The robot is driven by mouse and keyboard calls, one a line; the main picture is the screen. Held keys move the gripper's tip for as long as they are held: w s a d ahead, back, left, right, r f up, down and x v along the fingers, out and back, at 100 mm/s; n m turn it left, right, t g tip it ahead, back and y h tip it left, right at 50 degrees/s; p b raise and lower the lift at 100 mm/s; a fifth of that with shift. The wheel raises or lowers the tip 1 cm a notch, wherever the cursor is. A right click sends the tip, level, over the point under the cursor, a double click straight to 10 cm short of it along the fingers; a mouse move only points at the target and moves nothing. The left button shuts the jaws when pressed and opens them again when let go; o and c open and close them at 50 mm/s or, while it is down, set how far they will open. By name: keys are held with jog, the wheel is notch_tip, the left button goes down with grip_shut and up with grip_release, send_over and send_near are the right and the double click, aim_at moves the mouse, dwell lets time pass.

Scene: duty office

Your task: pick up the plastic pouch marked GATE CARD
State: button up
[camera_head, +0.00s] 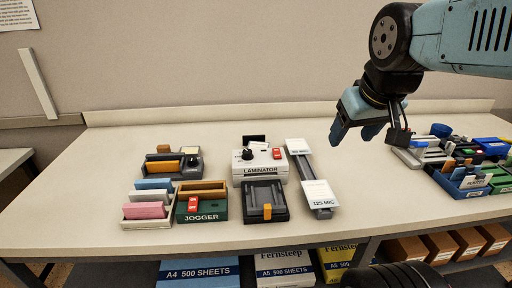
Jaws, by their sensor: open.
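My gripper (355,131) hangs open and empty above the right middle of the table, its pale blue fingers pointing down. I cannot make out a pouch marked GATE CARD in this view. A grey rail holds two white pieces: the near one (320,193) is marked 125 MIC, and the far one (299,146) has a label too small to read surely. The rail lies left of and below my gripper in the picture. The white laminator (259,169), with a black knob and red switch, stands left of the rail.
A green jogger (202,212), a dark tray with an orange tab (265,204), and a rack of coloured stacks (147,212) stand left. Crowded blue trays (468,190) stand right. The tabletop (365,200) between rail and trays is clear. Paper boxes (285,272) sit below.

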jog(key=o, duration=0.6)
jog(key=w+a+r+n+g, duration=0.1)
jog(key=w+a+n, duration=0.2)
jog(key=w+n, duration=0.4)
jog(key=shift+w+g+h, duration=0.3)
jog(key=shift+w+h, duration=0.1)
jog(key=shift+w, duration=0.15)
jog(key=shift+o, duration=0.2)
jog(key=w+a+n+g, duration=0.1)
jog(key=w+a+n, duration=0.2)
jog(key=w+n, duration=0.5)
jog(key=shift+w+a+f, duration=0.35)
jog(key=shift+f, duration=0.1)
jog(key=n+g+y, duration=0.1)
jog(key=n+g, duration=0.2)
jog(key=n, duration=1.4)
send_over(258, 143)
jog(key=s, duration=0.4)
notch_tip(258, 143, down, 9)
jog(key=f, duration=1.3)
jog(key=shift+s+a+f, duration=0.1)
jog(key=shift+a+f, duration=0.05)
jog(key=shift+a, duration=0.15)
